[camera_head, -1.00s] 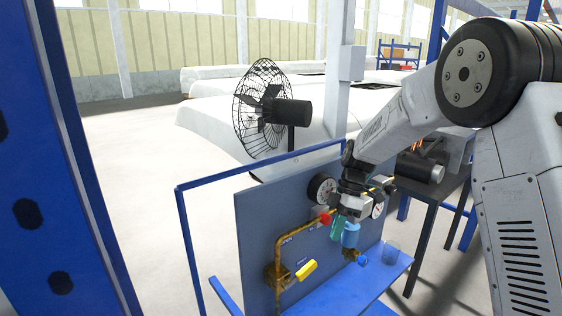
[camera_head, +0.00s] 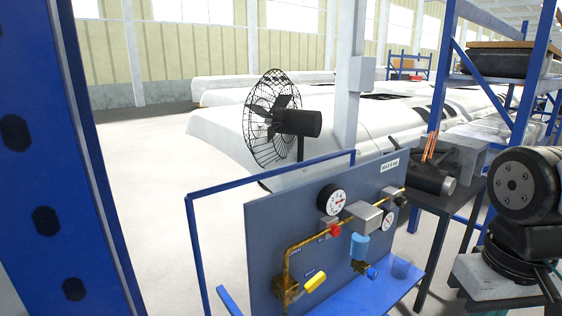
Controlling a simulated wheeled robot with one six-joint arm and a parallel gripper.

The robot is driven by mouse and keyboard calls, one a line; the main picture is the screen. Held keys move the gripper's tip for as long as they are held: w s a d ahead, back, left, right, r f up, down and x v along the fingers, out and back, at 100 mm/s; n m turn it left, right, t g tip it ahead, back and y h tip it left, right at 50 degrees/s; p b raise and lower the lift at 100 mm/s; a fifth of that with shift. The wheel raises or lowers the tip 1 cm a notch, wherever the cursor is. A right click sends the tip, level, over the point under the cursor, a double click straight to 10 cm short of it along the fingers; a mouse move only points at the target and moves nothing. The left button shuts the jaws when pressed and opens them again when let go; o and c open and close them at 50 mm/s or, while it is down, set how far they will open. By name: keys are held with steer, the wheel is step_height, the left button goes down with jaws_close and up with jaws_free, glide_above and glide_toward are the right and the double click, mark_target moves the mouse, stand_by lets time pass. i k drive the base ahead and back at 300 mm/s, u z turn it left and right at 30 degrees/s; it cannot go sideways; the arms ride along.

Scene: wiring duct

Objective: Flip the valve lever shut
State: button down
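The valve's yellow lever (camera_head: 314,282) shows low on the grey-blue panel, left of centre in the head view. It sticks out to the right and slightly up from the brass valve body (camera_head: 287,290), across the line of the upright brass pipe (camera_head: 286,264). Nothing covers or touches the lever. My gripper is out of view; only dark and grey parts of my arm show at the right edge, well away from the panel.
The panel (camera_head: 262,228) also carries gauges (camera_head: 332,200), a red knob (camera_head: 335,230), a blue cylinder (camera_head: 359,246) and a blue knob (camera_head: 371,273). A blue rack post (camera_head: 70,160) stands at left.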

mark_target(313, 283)
steer(key=u, duration=0.05)
steer(key=k, duration=0.45)
steer(key=z, duration=0.85)
steer(key=i, duration=0.7)
steer(key=u, duration=1.4)
